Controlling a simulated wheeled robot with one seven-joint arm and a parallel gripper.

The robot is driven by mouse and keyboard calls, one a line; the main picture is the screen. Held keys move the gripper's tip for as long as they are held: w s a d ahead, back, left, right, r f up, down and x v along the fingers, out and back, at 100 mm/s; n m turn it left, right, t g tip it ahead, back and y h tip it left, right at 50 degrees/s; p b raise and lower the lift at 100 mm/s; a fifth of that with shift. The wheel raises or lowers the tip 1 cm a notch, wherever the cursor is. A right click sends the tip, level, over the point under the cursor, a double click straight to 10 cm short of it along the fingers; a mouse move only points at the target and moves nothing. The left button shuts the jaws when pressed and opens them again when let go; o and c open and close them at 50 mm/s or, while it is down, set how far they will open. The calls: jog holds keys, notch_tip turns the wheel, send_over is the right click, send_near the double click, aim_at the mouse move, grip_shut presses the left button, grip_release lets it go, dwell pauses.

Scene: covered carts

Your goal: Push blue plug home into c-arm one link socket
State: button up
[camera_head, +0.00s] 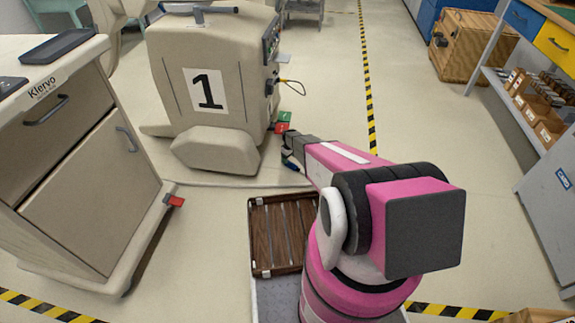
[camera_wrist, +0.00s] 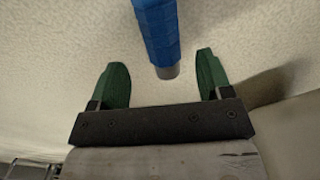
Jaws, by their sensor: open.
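A blue ridged body that looks like the blue plug (camera_wrist: 156,30) comes in from the top of the wrist view, with a dark grey end towards my gripper (camera_wrist: 160,65). The green fingers stand wide apart, one on each side of it, and bare floor or panel shows in both gaps. In the head view my gripper (camera_head: 289,150) is low beside the right side of c-arm one (camera_head: 205,120), the beige unit marked 1. A small bit of blue shows at the fingers. I cannot make out the link socket or whether the plug is seated.
Green and red blocks (camera_head: 283,121) sit just above my gripper, near a yellow cable loop (camera_head: 293,87). A Klervo cart (camera_head: 90,180) stands at left. Floor to the right is clear up to the shelf (camera_head: 525,110).

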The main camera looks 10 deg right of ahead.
aim_at(289, 162)
notch_tip(289, 162, down, 5)
jog(key=shift+s+r, duration=0.1)
jog(key=shift+s, duration=0.05)
jog(key=c, duration=1.1)
jog(key=shift+c, duration=0.5)
jog(key=shift+r, duration=0.15)
